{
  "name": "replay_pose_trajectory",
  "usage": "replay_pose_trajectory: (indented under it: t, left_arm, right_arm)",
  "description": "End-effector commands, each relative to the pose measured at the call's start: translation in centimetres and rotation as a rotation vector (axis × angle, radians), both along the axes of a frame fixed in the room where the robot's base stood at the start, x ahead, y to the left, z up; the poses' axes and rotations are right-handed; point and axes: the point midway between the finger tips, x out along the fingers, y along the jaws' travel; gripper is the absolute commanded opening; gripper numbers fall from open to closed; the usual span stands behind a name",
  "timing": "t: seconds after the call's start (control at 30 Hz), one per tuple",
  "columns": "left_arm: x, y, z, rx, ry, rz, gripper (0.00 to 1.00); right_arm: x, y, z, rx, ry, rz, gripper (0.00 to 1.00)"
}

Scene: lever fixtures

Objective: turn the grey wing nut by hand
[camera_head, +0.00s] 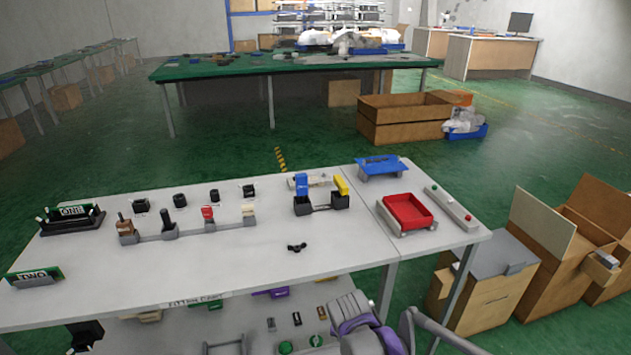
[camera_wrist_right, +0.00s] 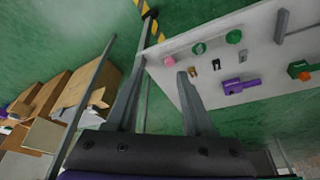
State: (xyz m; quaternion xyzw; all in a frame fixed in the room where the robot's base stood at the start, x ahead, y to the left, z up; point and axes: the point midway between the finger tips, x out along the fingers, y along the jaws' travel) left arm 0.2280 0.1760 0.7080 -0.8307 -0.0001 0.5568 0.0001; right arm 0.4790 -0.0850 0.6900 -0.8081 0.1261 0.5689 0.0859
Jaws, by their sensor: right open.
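A small dark wing-shaped piece (camera_head: 297,247), which looks like the wing nut, lies on the bare front middle of the white table (camera_head: 345,242). It looks nearly black rather than grey. My right gripper (camera_wrist_right: 161,68) shows in the right wrist view with its two fingers apart and nothing between them. It points toward a lower white shelf (camera_wrist_right: 235,60), and the wing nut is not in that view. In the head view a grey and purple part of my arm shows at the bottom, below the table's front edge. My left gripper is not in view.
Lever fixtures (camera_head: 187,230) and black knobs stand behind the wing nut. A red tray (camera_head: 408,212) sits on the right. The lower shelf holds several small parts, including a purple one (camera_wrist_right: 240,86). Cardboard boxes (camera_head: 560,240) stand on the floor to the right.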

Motion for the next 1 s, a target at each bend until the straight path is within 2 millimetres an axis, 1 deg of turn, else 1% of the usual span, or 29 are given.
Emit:
replay_pose_trajectory:
  t: [0.03,0.17,0.2,0.27,0.3,0.4,0.5,0.6,0.8,0.83,0.9,1.0]
  left_arm:
    - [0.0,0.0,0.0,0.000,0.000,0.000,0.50]
    - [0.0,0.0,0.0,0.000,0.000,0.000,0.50]
    - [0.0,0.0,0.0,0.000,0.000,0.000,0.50]
    - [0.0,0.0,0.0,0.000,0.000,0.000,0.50]
    - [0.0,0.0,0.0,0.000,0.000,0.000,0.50]
    - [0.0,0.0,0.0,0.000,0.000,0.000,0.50]
    - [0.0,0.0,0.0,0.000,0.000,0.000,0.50]
    - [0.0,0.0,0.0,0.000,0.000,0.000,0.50]
    - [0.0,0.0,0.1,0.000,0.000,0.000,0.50]
    - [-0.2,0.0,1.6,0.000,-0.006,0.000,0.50]
    - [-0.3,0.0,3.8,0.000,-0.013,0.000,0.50]
    - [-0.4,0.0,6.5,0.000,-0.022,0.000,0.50]
  right_arm:
    - [-2.1,-1.5,1.2,0.002,0.001,0.019,0.53]
    - [-7.1,-4.2,3.0,0.006,0.001,0.082,0.53]
    - [-8.6,-4.9,3.4,0.008,0.000,0.101,0.53]
    - [-11.1,-5.9,3.8,0.009,-0.002,0.130,0.53]
    - [-12.7,-6.4,3.9,0.009,-0.004,0.149,0.53]
    - [-16.3,-7.5,3.9,0.009,-0.014,0.192,0.53]
    - [-19.2,-8.2,3.6,0.007,-0.021,0.228,0.53]
    - [-21.6,-8.6,3.0,0.005,-0.031,0.258,0.53]
    - [-25.7,-9.3,1.6,-0.004,-0.047,0.308,0.53]
    - [-25.5,-9.2,3.3,-0.003,-0.052,0.309,0.53]
    - [-25.5,-9.2,5.6,-0.004,-0.059,0.308,0.53]
    - [-25.6,-9.2,8.2,-0.006,-0.068,0.307,0.53]
